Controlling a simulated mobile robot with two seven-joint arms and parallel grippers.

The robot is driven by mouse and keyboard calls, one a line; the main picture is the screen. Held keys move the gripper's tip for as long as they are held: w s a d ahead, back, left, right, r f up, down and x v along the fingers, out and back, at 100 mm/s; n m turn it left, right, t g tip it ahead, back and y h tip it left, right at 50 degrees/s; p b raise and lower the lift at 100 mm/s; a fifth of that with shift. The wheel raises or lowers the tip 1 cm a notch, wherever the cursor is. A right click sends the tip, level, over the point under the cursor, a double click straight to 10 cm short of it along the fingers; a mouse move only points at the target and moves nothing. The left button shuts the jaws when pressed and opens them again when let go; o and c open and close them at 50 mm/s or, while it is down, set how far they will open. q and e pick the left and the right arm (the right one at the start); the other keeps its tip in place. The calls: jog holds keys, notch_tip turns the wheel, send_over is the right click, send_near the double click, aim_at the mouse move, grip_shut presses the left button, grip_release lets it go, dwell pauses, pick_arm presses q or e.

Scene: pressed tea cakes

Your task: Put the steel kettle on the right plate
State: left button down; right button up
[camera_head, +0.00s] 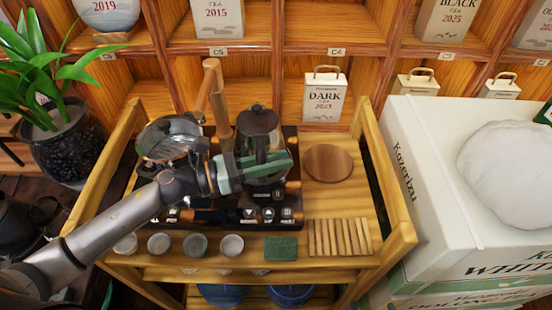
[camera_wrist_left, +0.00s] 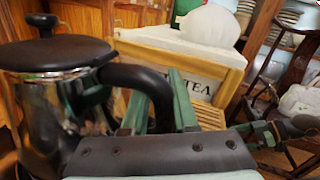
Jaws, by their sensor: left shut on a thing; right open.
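The steel kettle (camera_head: 258,122), with a black lid and knob, is upright over the right half of the dark two-plate stove (camera_head: 287,218). The right plate is hidden beneath it, and I cannot tell whether the kettle touches it. In the left wrist view the kettle's shiny body (camera_wrist_left: 75,100) and black handle stand close at left. My left gripper (camera_head: 275,168) has its green fingers shut on the handle, also seen in the left wrist view (camera_wrist_left: 160,105). A glass-like pot (camera_head: 168,130) is at the stove's left side, partly behind my arm.
A bamboo utensil (camera_head: 215,110) stands upright close left of the kettle. Several small cups (camera_head: 159,243), a green block (camera_head: 281,248) and a slatted mat (camera_head: 339,237) lie in front. A round wooden disc (camera_head: 328,163) is to the right. Shelves with tea boxes stand behind.

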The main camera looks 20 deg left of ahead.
pick_arm(q)
jog(key=shift+f+b, duration=0.5)
jog(key=shift+b, duration=0.25)
dwell(0.5)
